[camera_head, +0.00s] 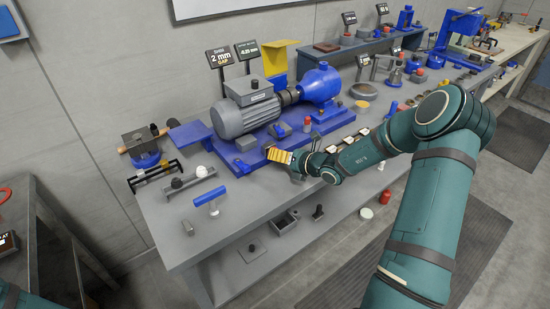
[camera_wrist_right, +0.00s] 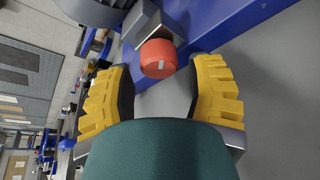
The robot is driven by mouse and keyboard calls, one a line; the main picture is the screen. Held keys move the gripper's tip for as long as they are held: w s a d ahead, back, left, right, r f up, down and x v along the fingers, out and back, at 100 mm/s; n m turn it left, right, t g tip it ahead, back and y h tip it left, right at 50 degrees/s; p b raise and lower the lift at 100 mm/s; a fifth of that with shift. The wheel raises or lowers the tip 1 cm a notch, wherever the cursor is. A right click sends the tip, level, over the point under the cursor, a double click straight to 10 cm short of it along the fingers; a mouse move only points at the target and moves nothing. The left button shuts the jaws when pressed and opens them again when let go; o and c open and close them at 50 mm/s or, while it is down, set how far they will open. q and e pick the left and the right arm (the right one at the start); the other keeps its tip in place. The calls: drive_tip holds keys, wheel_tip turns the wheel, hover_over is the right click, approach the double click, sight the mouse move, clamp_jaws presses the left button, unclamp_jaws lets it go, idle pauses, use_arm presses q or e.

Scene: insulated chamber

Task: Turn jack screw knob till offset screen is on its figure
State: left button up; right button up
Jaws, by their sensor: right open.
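A red knob (camera_wrist_right: 157,58) with a small white mark shows in the right wrist view, in front of a grey block (camera_wrist_right: 164,25) beside a blue base. My right gripper (camera_wrist_right: 160,95) is open, with its yellow fingers on either side of the space below the knob. The knob appears just beyond the fingertips, not gripped. In the head view my right gripper (camera_head: 280,156) is at the front edge of the blue base (camera_head: 240,160), and hides what lies behind it. One screen (camera_head: 247,50) seems to read -0.25 mm. My left gripper is not in view.
A grey motor (camera_head: 245,110) and blue pump (camera_head: 320,83) stand on the base. Another sign (camera_head: 220,58) reads 2 mm gap. The bench front (camera_head: 250,195) is fairly clear.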

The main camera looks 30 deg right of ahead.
drive_tip(key=shift+x, duration=1.15)
drive_tip(key=c, duration=0.9)
drive_tip(key=shift+n+h+b, duration=0.4)
drive_tip(key=shift+n+b, duration=0.2)
drive_tip(key=shift+b, duration=0.55)
drive_tip(key=shift+n+h+b, duration=0.4)
drive_tip(key=shift+n+b, duration=0.05)
drive_tip(key=shift+n, duration=0.15)
drive_tip(key=shift+n+h, duration=0.9)
drive_tip(key=shift+n, duration=0.3)
drive_tip(key=n+h, duration=0.2)
drive_tip(key=n, duration=0.1)
drive_tip(key=shift+d, duration=0.15)
